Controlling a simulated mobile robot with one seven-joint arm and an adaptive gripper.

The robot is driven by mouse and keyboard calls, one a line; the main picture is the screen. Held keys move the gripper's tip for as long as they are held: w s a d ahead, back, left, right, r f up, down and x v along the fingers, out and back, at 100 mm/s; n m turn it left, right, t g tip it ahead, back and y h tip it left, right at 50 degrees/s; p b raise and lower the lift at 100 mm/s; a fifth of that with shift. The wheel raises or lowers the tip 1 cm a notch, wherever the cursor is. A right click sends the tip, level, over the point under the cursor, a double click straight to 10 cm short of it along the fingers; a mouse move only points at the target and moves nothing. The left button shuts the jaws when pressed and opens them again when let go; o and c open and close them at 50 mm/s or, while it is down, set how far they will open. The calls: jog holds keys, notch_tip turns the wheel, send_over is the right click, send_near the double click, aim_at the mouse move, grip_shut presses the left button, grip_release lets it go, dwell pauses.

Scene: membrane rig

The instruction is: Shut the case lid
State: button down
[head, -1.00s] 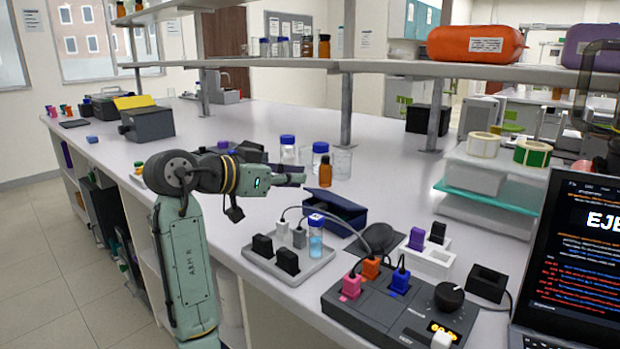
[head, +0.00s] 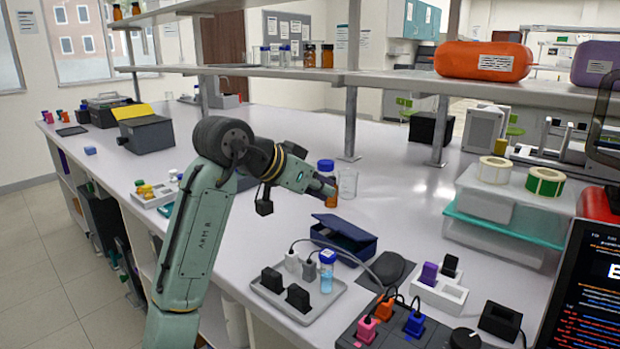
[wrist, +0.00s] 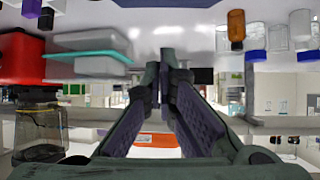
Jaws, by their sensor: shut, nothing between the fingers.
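The dark blue case (head: 350,246) sits on the bench in the head view. Its lid (head: 345,230) is tilted up, not flat. My gripper (head: 330,188) is shut and empty, a little above and behind the case in the picture, pointing right and slightly down. It seems apart from the lid. In the wrist view my gripper (wrist: 163,68) shows its two fingers converging at the tips with nothing between them.
A blue-capped bottle (head: 326,167) and an amber bottle (head: 332,201) stand close by my gripper, partly hidden. A beaker (head: 348,182) is beside them. A tray with plugs and a vial (head: 327,280) lies in front of the case. A shelf (head: 400,83) runs above.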

aim_at(327, 222)
jog(key=p+x, duration=0.1)
jog(key=x, duration=0.2)
jog(key=shift+w+d+f, duration=0.1)
jog(key=shift+w+d, duration=0.1)
jog(key=shift+d, duration=0.05)
jog(key=f, duration=0.3)
jog(key=shift+s+a+f+p, duration=0.1)
jog(key=shift+s+a+p, duration=0.1)
jog(key=shift+a+p, duration=0.15)
jog(key=shift+s+f, duration=0.15)
jog(key=shift+f, duration=0.35)
jog(key=b, duration=0.1)
jog(key=f+b, duration=0.1)
jog(key=f+t+h+b, duration=0.1)
jog(key=shift+s+a, duration=0.3)
jog(key=shift+s+a+f+b, duration=0.2)
jog(key=shift+f+b, duration=0.2)
jog(key=shift+f, duration=0.1)
jog(key=shift+s+a+f+b, duration=0.2)
jog(key=shift+a+f+b, duration=0.05)
jog(key=shift+f+b, duration=0.2)
jog(key=shift+r, duration=0.15)
